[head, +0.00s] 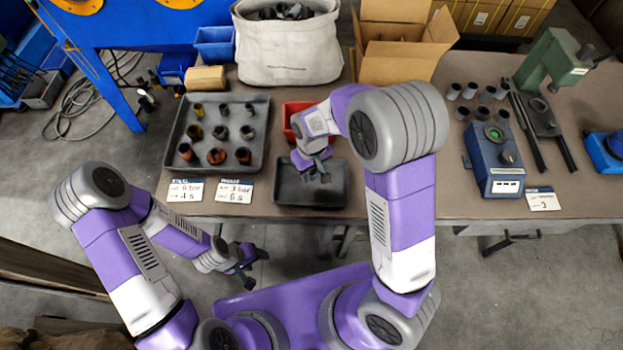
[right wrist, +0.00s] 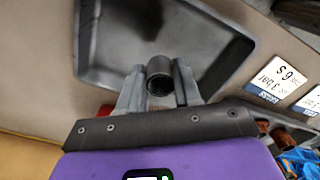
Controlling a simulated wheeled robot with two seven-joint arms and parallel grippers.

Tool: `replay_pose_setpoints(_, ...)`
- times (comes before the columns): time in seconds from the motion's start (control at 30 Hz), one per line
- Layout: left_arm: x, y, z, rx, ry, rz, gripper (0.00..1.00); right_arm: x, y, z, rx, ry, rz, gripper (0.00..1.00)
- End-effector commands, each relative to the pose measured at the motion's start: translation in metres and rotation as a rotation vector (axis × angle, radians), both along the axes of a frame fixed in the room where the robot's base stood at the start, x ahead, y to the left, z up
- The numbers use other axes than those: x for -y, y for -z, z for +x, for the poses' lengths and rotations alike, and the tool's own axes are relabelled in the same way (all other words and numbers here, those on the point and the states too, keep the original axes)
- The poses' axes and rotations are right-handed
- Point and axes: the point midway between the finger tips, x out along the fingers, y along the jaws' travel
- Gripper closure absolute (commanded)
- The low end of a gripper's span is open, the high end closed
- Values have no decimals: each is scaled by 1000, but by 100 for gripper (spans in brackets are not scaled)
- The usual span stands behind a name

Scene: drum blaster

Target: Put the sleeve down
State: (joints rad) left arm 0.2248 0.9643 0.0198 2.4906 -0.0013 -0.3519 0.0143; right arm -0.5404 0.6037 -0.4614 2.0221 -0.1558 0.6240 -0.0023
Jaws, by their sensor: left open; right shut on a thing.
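My right gripper (head: 318,172) is shut on a dark grey sleeve (right wrist: 159,70). In the right wrist view the sleeve sits between the two fingers (right wrist: 158,92), its open round end showing. In the head view the sleeve is too small and covered to make out. The gripper is over the empty black tray (head: 335,190) near the table's front edge. The tray also shows in the right wrist view (right wrist: 215,58). I cannot tell whether the sleeve touches the tray floor. My left gripper (head: 247,266) is open and empty, in front of the table and away from it.
A large grey tray (head: 257,161) with several metal and rust-coloured sleeves stands left of the black tray. A red bin (head: 289,122) is just behind it. A blue device (head: 492,160), several dark cylinders and a green press (head: 553,62) are at right. The table's middle right is clear.

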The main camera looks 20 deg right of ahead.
Motion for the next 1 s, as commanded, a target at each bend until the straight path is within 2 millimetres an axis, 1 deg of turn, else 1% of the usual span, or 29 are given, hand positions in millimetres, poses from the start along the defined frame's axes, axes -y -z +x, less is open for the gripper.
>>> replay_pose_setpoints(0.07,0,2,0,0,0,0,41,0,7,0,-1,1,0,100)
replay_pose_setpoints(0.23,0,11,0,0,0,0,41,0,32,-1,-4,2,-1,100)
replay_pose_setpoints(0.3,0,13,0,0,0,0,41,0,38,-1,-2,1,-1,100)
replay_pose_setpoints(0.53,0,11,0,0,0,0,41,0,37,0,0,1,1,100)
replay_pose_setpoints(0.77,0,16,0,0,0,0,41,0,44,0,0,1,1,100)
replay_pose_setpoints(0.8,0,17,0,0,0,0,41,0,45,0,0,1,1,65)
replay_pose_setpoints(0.97,0,16,0,0,0,0,41,0,43,0,0,1,1,41)
replay_pose_setpoints(1.0,0,16,0,0,0,0,41,0,43,0,0,1,1,41)
